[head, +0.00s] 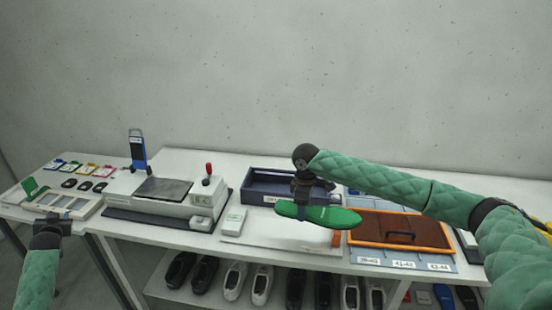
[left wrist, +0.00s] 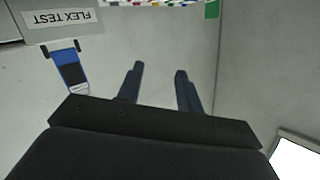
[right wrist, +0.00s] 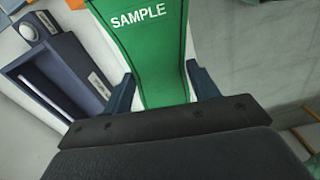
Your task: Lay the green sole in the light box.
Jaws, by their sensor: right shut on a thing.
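The green sole (head: 318,216) hangs level above the worktop in my right gripper (head: 305,200). In the right wrist view the sole (right wrist: 145,45), printed SAMPLE, lies between the two fingers of the shut gripper (right wrist: 160,88). An open navy box (head: 252,191) with a label on its front stands behind the sole; it looks like the light box. In the right wrist view the box (right wrist: 38,108) shows a pale strip inside. The sole hides part of its front. My left gripper (head: 51,224) is low at the left, open and empty (left wrist: 159,69).
An orange-rimmed tray (head: 400,241) with a dark handle lies to the right of the sole. A white machine (head: 208,198) with a red-knobbed lever and a blue upright device (head: 137,150) stand left. Several shoes (head: 235,281) fill the shelf below.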

